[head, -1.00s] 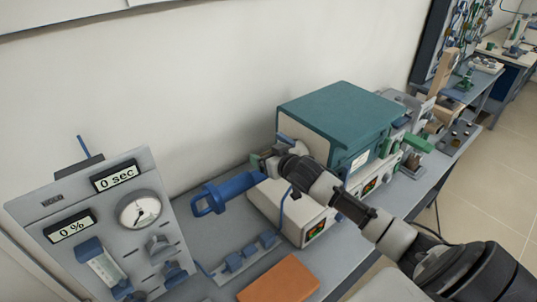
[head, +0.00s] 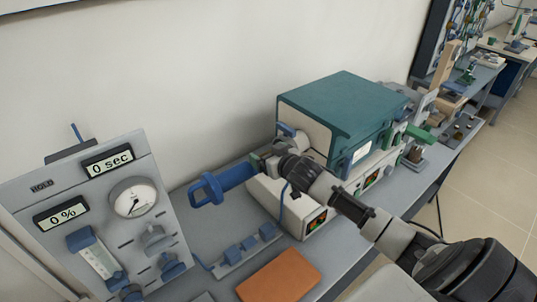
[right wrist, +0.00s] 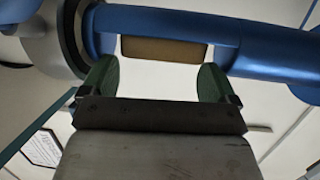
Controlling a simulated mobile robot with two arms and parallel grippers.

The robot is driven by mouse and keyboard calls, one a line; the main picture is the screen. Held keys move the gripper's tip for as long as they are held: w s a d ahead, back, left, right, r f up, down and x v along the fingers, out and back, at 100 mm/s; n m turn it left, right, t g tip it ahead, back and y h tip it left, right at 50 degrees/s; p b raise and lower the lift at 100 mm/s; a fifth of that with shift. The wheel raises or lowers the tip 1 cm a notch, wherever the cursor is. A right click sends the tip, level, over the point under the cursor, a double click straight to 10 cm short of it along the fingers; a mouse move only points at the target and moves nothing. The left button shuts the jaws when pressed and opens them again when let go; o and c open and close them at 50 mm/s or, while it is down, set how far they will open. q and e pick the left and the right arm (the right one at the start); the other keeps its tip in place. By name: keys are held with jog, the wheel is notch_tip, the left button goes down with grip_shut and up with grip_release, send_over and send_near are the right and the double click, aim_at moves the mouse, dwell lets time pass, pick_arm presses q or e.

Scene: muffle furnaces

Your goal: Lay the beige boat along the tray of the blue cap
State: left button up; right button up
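The blue cap (head: 225,184) sticks out to the left from the teal-topped furnace, with a loop handle at its free end. In the right wrist view its blue body (right wrist: 262,58) runs across the top, beside a grey ring. The beige boat (right wrist: 163,49) shows there as a brownish bar in the tray's cut-out. It lies lengthwise along the blue cap. My right gripper (head: 262,160) is at the cap's inner end, close to the furnace. Its green fingers (right wrist: 157,80) stand apart, one near each end of the boat, with a gap between them. My left gripper is out of view.
The teal-topped furnace (head: 345,105) stands right behind my right gripper. A grey gas panel (head: 95,215) with displays and a dial stands at the left. A blue-clipped rack (head: 248,250) and an orange block (head: 280,277) lie on the bench in front.

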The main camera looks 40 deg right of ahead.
jog(key=shift+o, duration=0.4)
jog(key=shift+s, duration=0.2)
jog(key=b+v, duration=0.2)
jog(key=v, duration=0.8)
jog(key=shift+s+r, duration=0.15)
jog(key=shift+s, duration=0.1)
